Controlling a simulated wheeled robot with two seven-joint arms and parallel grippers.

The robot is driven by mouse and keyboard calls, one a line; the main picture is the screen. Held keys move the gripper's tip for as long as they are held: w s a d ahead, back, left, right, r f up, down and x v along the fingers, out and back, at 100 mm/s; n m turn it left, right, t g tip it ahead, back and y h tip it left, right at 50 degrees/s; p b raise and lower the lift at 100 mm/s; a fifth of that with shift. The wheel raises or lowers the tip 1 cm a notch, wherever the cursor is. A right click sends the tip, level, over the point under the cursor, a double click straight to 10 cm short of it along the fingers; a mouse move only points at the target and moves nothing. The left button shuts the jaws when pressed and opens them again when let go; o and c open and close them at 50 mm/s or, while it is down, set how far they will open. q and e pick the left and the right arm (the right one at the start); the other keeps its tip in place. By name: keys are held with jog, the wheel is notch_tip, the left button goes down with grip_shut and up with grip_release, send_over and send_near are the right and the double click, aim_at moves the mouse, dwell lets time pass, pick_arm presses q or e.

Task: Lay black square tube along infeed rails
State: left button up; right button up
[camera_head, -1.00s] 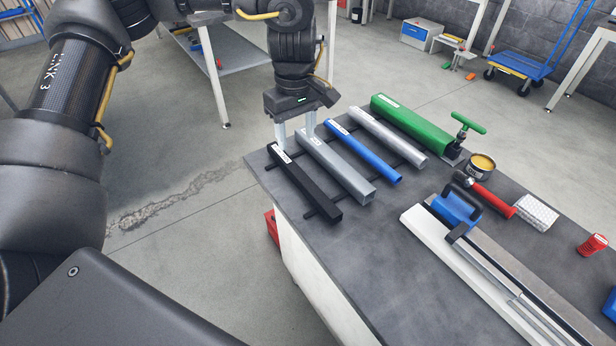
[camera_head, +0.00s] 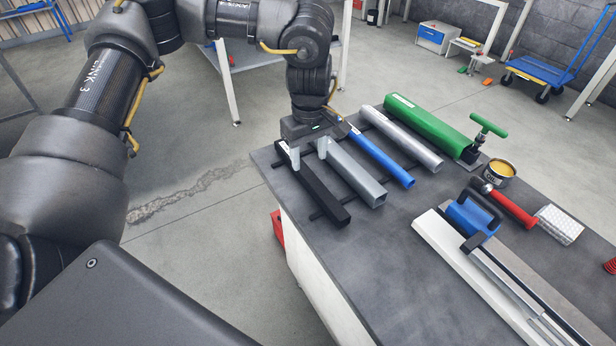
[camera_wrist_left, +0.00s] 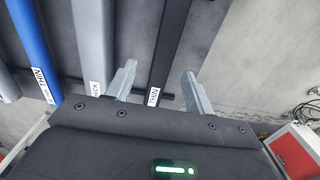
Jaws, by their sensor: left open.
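The black square tube (camera_head: 322,197) lies on a rack of thin dark crossbars at the left edge of the dark table, labelled at its far end. It also shows in the left wrist view (camera_wrist_left: 170,50), running between the fingers. My left gripper (camera_head: 308,150) is open over the tube's far end, with one finger on each side; I cannot tell if the fingers touch it. The infeed rails (camera_head: 500,270) appear to be the long white and grey assembly on the table's right part, with a blue clamp block (camera_head: 470,217) on it. My right gripper is not in view.
A grey square tube (camera_head: 352,172), a blue tube (camera_head: 382,157), a silver tube (camera_head: 402,137) and a green tube (camera_head: 430,126) lie beside the black one. The table's front middle is bare.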

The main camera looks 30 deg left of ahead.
aim_at(308, 174)
pick_arm(q)
jog(key=shift+s+f, duration=0.2)
jog(key=shift+f, duration=0.15)
notch_tip(308, 174, down, 4)
jog(key=shift+s+f+p, duration=0.1)
jog(key=shift+f+p, duration=0.15)
jog(key=shift+p, duration=0.3)
grip_shut()
